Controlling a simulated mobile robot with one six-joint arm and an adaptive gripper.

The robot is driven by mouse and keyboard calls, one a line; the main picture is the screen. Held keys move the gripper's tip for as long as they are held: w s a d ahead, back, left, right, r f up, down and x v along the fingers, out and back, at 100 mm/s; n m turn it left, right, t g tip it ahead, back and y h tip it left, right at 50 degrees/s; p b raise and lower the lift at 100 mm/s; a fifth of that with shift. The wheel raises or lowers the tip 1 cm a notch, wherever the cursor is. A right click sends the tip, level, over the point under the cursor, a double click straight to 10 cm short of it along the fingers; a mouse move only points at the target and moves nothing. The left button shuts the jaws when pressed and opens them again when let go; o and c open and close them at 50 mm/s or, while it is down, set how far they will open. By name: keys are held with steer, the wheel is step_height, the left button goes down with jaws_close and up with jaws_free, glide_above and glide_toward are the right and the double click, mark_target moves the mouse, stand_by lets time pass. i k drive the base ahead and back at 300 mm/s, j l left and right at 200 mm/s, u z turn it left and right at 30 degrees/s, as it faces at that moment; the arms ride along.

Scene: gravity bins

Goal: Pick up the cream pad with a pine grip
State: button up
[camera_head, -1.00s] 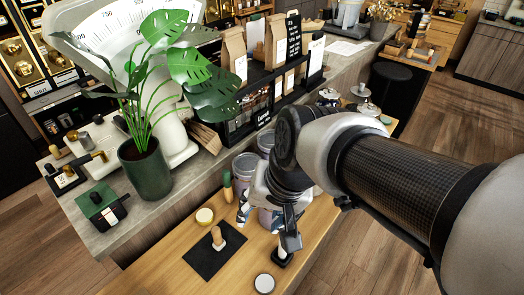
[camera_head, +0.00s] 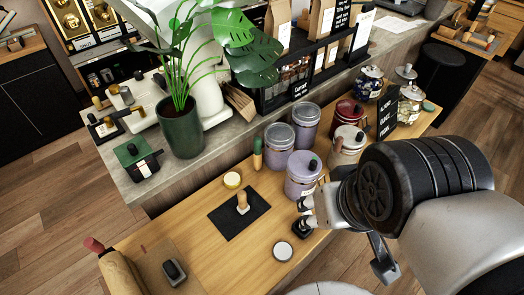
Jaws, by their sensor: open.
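A small object with a pine-coloured upright grip and a pale base (camera_head: 242,203) stands on a dark mat (camera_head: 228,221) on the wooden counter. It looks like the cream pad, though its base is small in view. My gripper (camera_head: 306,213) is to its right, low over the counter beside a lilac canister. Its pale fingers are apart and I see nothing held between them. A dark pad (camera_head: 301,230) sits just below the fingers; my wrist and arm cover the area to the right.
Lilac canisters (camera_head: 301,180) stand behind my gripper, with a cream jar (camera_head: 346,146) further right. A yellow-topped tin (camera_head: 232,180), a green-handled tool (camera_head: 257,155) and a white-topped tin (camera_head: 282,251) surround the mat. A dark-knobbed block (camera_head: 174,272) lies front left. Counter left of the mat is clear.

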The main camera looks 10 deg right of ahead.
mark_target(243, 207)
steer(key=i+l+u, duration=0.15)
steer(key=u, duration=0.25)
steer(key=l+u, duration=0.35)
steer(key=i+l+u, duration=0.15)
steer(key=u, duration=0.25)
